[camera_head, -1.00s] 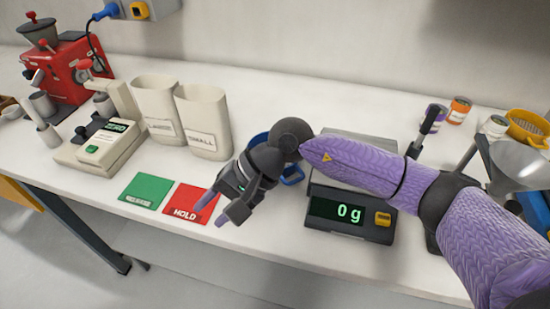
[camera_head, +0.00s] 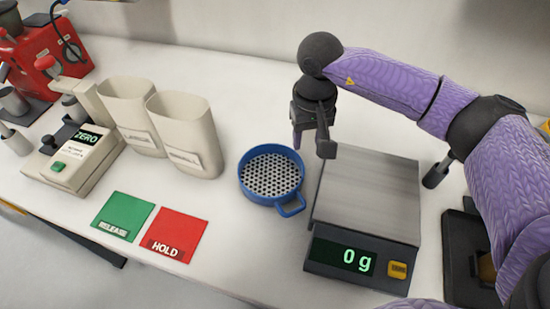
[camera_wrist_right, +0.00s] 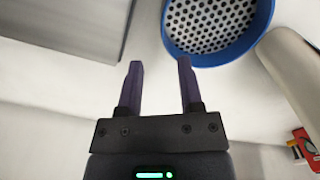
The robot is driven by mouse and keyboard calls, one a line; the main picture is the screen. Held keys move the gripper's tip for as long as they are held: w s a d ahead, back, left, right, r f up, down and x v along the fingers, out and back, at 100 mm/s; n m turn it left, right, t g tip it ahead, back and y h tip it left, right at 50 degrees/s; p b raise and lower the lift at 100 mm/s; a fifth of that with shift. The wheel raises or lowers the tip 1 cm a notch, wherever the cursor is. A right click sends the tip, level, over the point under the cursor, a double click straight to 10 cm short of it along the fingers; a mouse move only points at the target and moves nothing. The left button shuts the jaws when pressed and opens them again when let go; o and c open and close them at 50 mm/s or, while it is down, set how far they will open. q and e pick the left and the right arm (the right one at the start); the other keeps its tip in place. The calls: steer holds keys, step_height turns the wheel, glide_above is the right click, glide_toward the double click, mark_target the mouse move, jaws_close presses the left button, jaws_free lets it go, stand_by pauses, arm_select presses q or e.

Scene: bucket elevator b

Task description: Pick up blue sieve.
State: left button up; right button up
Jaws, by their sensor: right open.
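The blue sieve (camera_head: 271,174) has a round blue rim, a perforated grey bottom and a loop handle at its lower right. It sits on the white table between the beige containers and the scale. My right gripper (camera_head: 312,147) is open and empty, above and to the right of the sieve, near the scale's back left corner. In the right wrist view the sieve (camera_wrist_right: 212,22) shows at the top, ahead of and right of the open fingers (camera_wrist_right: 160,75), apart from them. My left gripper is not in view.
The scale (camera_head: 368,195) reads 0 g, right of the sieve. Two beige containers (camera_head: 186,135) stand to its left. A green card (camera_head: 123,215) and a red HOLD card (camera_head: 175,235) lie at front left. A beige device (camera_head: 75,158) and red machine (camera_head: 45,65) are farther left.

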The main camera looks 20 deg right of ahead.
mark_target(302, 166)
steer(key=f, duration=0.3)
steer(key=f+b, duration=0.1)
steer(key=f, duration=0.5)
steer(key=shift+a+f+b, duration=0.25)
steer(key=shift+b, duration=0.05)
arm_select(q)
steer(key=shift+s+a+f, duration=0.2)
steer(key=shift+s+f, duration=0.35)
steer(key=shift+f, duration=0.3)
arm_select(e)
jaws_close()
